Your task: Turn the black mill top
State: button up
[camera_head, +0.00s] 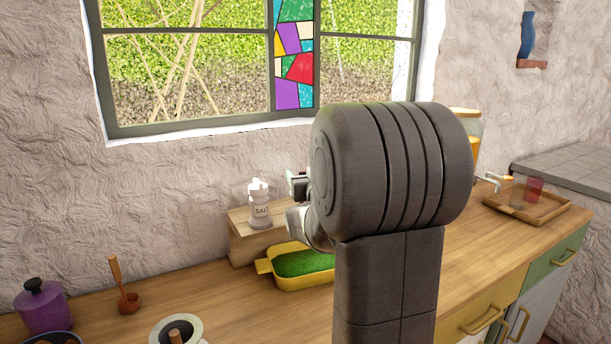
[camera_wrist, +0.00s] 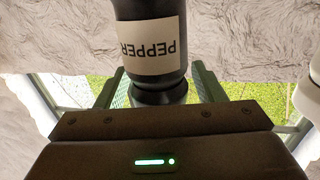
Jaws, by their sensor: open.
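The black pepper mill (camera_wrist: 150,12), with a pale PEPPER label, shows upside down at the top middle of the wrist view. Its black top (camera_wrist: 160,92) is at the lower end there, between the fingers of my gripper (camera_wrist: 158,72). The fingers are open, with a visible gap on each side of the top. The far end of the top is hidden behind my gripper's body. In the head view my gripper (camera_head: 298,186) shows only in part beside my large dark arm link, and the pepper mill is hidden.
A white salt shaker (camera_head: 259,212) stands on a wooden riser (camera_head: 243,247) just left of my gripper. A yellow dish (camera_head: 290,284) with green contents sits in front. A purple pot (camera_head: 44,308) is far left; a wooden tray (camera_head: 553,216) with glasses is right.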

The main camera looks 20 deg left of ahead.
jog(key=c, duration=1)
jog(key=shift+w+d+m+t+h+b, duration=0.1)
jog(key=shift+d+m+t+h+b, duration=0.05)
jog(key=shift+m+t+h+b, duration=0.5)
jog(key=shift+r+h+p, duration=0.25)
jog(key=shift+h+p, duration=0.1)
jog(key=shift+p, duration=0.05)
jog(key=shift+r+m+t+h+p, duration=0.2)
jog(key=shift+m+h+p, duration=0.35)
jog(key=shift+p, duration=0.6)
jog(key=shift+f+p, duration=0.1)
jog(key=shift+p, duration=0.4)
jog(key=m+t+h+p, duration=0.1)
jog(key=h+p, duration=0.1)
jog(key=p, duration=0.1)
